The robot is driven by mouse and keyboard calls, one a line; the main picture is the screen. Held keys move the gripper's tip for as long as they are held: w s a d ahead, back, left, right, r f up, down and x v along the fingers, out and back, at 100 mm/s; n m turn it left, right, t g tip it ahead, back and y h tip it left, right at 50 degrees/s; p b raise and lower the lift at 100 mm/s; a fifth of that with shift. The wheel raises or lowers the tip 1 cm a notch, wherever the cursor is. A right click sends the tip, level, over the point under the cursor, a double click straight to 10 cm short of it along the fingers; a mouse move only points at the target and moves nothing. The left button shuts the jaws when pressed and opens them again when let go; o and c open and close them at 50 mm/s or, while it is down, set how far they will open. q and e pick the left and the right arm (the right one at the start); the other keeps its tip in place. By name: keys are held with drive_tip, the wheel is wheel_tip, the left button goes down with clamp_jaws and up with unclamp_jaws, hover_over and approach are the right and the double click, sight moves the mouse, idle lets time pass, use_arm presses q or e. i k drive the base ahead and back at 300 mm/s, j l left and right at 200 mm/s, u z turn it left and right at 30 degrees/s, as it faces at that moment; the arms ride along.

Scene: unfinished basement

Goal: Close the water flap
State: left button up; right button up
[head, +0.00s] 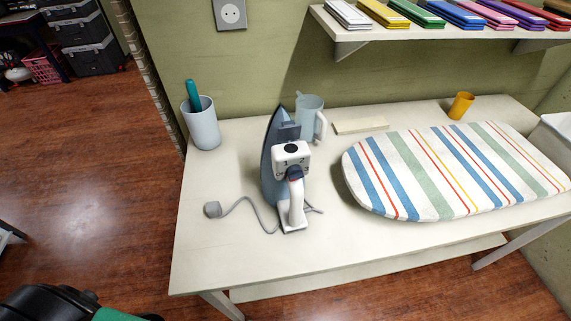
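A blue-grey and white iron (270,165) stands upright on its heel on the white table (225,250), left of its middle. Its soleplate side faces left and its white handle (297,200) faces right and towards me. A small grey-blue piece (289,131) juts out near the iron's upper end, above a white part with a dark dial (291,149). This piece may be the water flap; it looks raised, but it is too small to be sure. The grey cord curls to a plug (212,209) on the table.
A striped ironing board (450,170) lies right of the iron. A pale blue jug (310,115) stands close behind it. A cup with a teal item (203,128), a flat cream block (360,126) and an orange cup (461,105) stand farther back. The front-left tabletop is clear.

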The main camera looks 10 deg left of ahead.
sight(288, 131)
drive_tip(key=k+j+z, duration=0.1)
drive_tip(key=k+j, duration=0.15)
drive_tip(key=k+j+z, duration=0.4)
drive_tip(key=j, duration=0.3)
drive_tip(key=k+j+z, duration=0.4)
drive_tip(key=k+j, duration=0.2)
drive_tip(key=i+j+z, duration=0.15)
drive_tip(key=j+z, duration=0.35)
drive_tip(key=j, duration=0.4)
drive_tip(key=j+z, duration=0.45)
drive_tip(key=j, duration=0.45)
drive_tip(key=i+j+z, duration=0.2)
drive_tip(key=j, duration=0.3)
drive_tip(key=j+z, duration=0.2)
drive_tip(key=j, duration=0.25)
drive_tip(key=z, duration=0.35)
drive_tip(key=k+j+z, duration=0.2)
drive_tip(key=z, duration=0.3)
drive_tip(key=k+z, duration=0.75)
drive_tip(key=z, duration=0.25)
